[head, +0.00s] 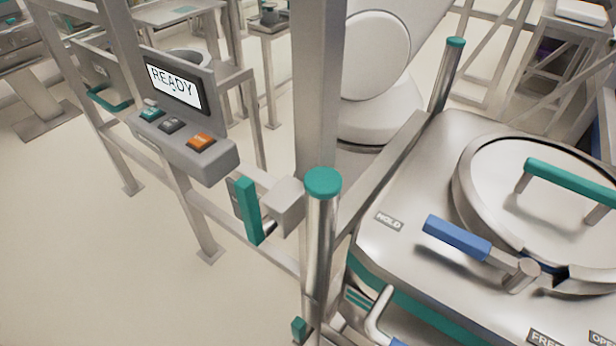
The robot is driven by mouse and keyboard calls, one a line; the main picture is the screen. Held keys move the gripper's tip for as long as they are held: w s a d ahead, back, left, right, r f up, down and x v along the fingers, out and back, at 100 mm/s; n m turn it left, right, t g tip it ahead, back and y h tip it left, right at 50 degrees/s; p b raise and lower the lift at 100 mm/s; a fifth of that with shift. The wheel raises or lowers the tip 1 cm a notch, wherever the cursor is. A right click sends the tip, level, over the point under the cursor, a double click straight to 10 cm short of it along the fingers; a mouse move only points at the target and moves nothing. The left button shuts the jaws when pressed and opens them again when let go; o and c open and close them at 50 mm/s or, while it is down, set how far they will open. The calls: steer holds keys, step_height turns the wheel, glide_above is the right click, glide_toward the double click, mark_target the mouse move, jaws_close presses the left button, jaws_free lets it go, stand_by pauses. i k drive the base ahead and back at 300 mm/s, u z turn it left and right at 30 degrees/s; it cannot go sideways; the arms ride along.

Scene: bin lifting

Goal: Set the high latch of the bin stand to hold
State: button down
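A lever with a blue grip (457,238) lies on top of the metal bin (400,262). Its grip points left, towards the HOLD label (389,221), with a gap between grip tip and label. Its metal pivot (521,273) is at the right, beside the round lid (545,190). A FREE label (543,339) is cut by the bottom edge. I cannot tell whether this lever is the high latch. A teal upright handle (249,210) sits by a grey block (287,203) on the frame. My gripper is not in view.
Posts with teal caps (322,182) stand along the frame beside the bin. A control box (185,120) reads READY and has several buttons. A teal lid handle (575,182) stands up at right. Pale floor (120,270) is clear at lower left.

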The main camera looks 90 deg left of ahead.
mark_target(257, 230)
steer(key=u, duration=3.85)
steer(key=i, duration=0.6)
steer(key=z, duration=0.35)
